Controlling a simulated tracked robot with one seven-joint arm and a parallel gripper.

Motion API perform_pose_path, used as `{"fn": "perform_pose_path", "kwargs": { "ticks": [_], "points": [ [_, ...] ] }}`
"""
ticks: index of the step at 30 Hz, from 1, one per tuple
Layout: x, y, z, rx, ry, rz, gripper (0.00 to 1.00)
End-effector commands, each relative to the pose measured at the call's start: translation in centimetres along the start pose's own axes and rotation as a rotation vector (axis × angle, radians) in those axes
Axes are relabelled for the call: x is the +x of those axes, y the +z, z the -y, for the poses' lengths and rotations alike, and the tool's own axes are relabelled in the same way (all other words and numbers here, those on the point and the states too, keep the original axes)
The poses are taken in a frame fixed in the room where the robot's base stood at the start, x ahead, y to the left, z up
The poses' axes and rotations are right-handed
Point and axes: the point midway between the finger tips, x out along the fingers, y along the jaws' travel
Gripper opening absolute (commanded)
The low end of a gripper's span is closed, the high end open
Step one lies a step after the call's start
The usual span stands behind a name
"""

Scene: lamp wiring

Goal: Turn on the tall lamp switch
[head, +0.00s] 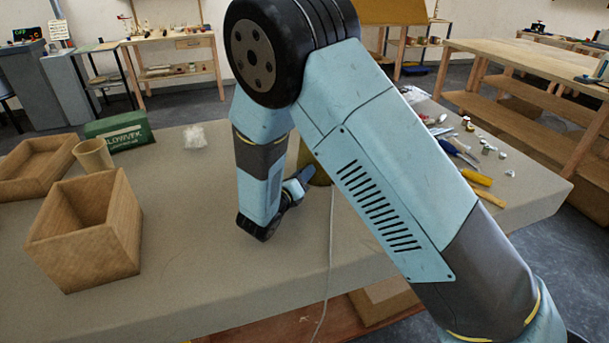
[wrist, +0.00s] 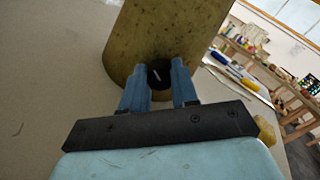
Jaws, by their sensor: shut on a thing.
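The tall lamp's body, a worn brass-coloured cylinder (wrist: 172,35), fills the upper middle of the wrist view. In the head view only a small part of it (head: 320,174) shows behind my arm. The switch (wrist: 159,75) is a dark round knob with a pale line on it, low on the cylinder's near side. My gripper (wrist: 160,78) has its two blue fingers on either side of the knob, shut on it. In the head view my gripper (head: 302,180) points right at the cylinder. The lamp's top is hidden.
An open wooden box (head: 85,235), a tan cup (head: 93,156), a wooden tray (head: 38,168) and a green box (head: 118,131) stand on the left of the table (head: 190,260). Tools lie at the right, including a yellow handle (head: 477,178). A white cord (head: 330,250) hangs over the front edge.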

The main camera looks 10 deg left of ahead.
Motion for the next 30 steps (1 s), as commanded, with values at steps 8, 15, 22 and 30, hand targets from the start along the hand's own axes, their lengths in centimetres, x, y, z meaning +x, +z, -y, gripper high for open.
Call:
{"fn": "perform_pose_path", "kwargs": {
  "ticks": [8, 15, 22, 30],
  "points": [
    [0.05, -0.15, 0.09, 0.0, 0.003, 0.0, 0.0],
    [0.04, -0.08, -0.07, 0.038, 0.002, -0.002, 0.0],
    [0.02, -0.08, -0.11, 0.168, 0.003, -0.002, 0.0],
    [-0.01, -0.09, -0.15, 0.411, 0.004, -0.003, 0.0]
  ]
}}
